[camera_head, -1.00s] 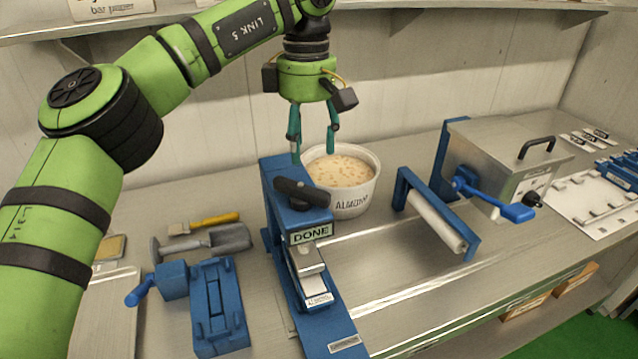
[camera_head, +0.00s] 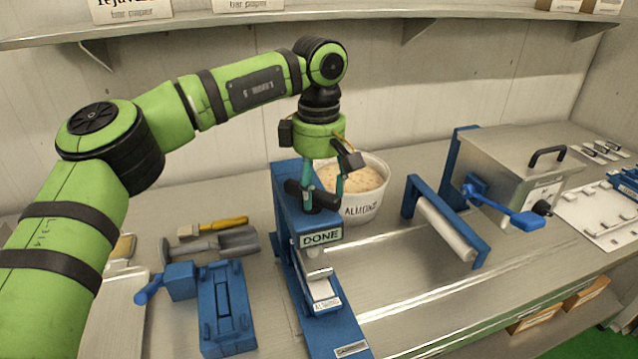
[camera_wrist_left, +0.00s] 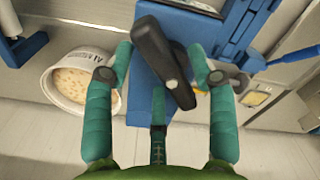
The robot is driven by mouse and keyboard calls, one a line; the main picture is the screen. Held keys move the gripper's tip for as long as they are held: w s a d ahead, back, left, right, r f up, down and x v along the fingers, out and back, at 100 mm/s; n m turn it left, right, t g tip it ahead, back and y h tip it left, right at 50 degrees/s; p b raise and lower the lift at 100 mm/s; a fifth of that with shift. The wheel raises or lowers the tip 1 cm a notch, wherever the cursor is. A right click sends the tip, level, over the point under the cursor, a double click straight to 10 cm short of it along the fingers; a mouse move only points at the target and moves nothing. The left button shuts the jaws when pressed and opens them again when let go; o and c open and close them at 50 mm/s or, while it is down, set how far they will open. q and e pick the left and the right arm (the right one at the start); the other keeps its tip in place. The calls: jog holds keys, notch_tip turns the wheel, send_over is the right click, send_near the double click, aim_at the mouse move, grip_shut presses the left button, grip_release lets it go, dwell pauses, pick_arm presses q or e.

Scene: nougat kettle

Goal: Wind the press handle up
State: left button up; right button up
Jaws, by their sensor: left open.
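The blue press (camera_head: 290,222) stands on the bench, with a sign reading DONE (camera_head: 320,237) on its front. Its black handle (camera_head: 318,199) sits on top of the press; it also shows in the left wrist view (camera_wrist_left: 157,50). My left gripper (camera_head: 325,198) is open and points down at the handle. In the left wrist view its teal fingers (camera_wrist_left: 160,75) are apart, one on each side of the handle; whether they touch it is unclear. A pale labelled bar (camera_head: 322,292) lies in the press's lower part. My right gripper is not in view.
A white tub marked ALMOND (camera_head: 365,207) stands close behind and right of the press. A roller frame (camera_head: 445,228) and a metal box with a blue crank (camera_head: 515,215) are farther right. A blue fixture (camera_head: 226,308) and a scoop (camera_head: 238,243) lie left.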

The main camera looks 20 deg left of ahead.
pick_arm(q)
jog(key=c, duration=1.1)
grip_shut()
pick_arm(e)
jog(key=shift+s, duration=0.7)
pick_arm(q)
jog(key=shift+n, duration=0.4)
jog(key=n, duration=0.4)
jog(key=shift+w+a+n, duration=0.1)
jog(key=shift+w+n, duration=0.15)
jog(key=shift+n, duration=0.05)
jog(key=n, duration=0.4)
jog(key=shift+w+a+n+b, duration=0.15)
jog(key=shift+a+n+b, duration=0.05)
jog(key=shift+n+b, duration=0.15)
jog(key=n, duration=0.5)
jog(key=shift+w+a+b, duration=0.1)
jog(key=shift+a+b, duration=0.2)
jog(key=shift+b, duration=0.1)
jog(key=shift+a+n+b, duration=0.15)
jog(key=shift+n+b, duration=0.1)
jog(key=shift+n, duration=1)
jog(key=shift+a+n+b, duration=0.1)
jog(key=shift+n+b, duration=0.1)
jog(key=shift+n, duration=1)
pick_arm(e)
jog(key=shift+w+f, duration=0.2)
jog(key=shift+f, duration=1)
